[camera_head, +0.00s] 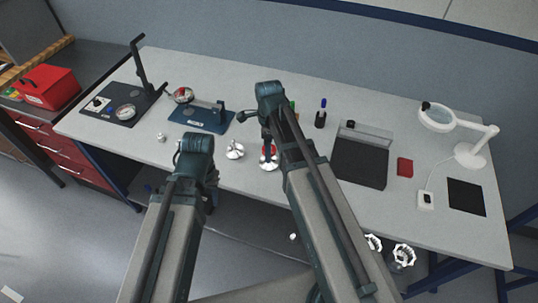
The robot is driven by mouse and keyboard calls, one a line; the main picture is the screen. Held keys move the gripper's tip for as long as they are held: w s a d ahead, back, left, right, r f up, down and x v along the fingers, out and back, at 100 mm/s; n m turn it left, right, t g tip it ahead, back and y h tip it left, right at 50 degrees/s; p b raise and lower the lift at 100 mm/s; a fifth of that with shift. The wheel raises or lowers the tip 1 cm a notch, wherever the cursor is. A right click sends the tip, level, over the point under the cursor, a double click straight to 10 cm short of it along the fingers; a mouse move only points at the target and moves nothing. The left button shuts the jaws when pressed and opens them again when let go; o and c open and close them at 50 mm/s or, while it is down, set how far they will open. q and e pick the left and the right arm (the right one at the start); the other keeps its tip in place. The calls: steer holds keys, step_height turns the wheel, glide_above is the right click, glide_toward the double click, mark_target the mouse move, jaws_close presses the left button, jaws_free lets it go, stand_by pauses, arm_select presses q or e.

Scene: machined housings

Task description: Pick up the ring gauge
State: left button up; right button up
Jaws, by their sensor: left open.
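My left gripper (178,158) shows small and dark at the end of the left arm, partly covered by my own arm links. It is open, at the bench's front edge. My right arm reaches over the middle of the bench; its jaws cannot be made out clearly. I cannot tell for certain which small part is the ring gauge. A small silvery piece (161,137) lies near the front left of the bench. A pale machined part (234,151) stands between my arms. Another part (267,164) with red on top sits right beside my right arm and is partly hidden.
The grey bench (405,217) also holds a dark gauge stand (118,108), a blue fixture (207,124), a dark tray (359,163), a red block (405,167) and a magnifier lamp (438,117). A red box (47,87) stands at the far left.

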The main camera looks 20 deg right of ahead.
jaws_close()
stand_by(0.5)
arm_select(q)
steer(key=shift+r, duration=0.15)
arm_select(e)
steer(key=shift+r, duration=0.1)
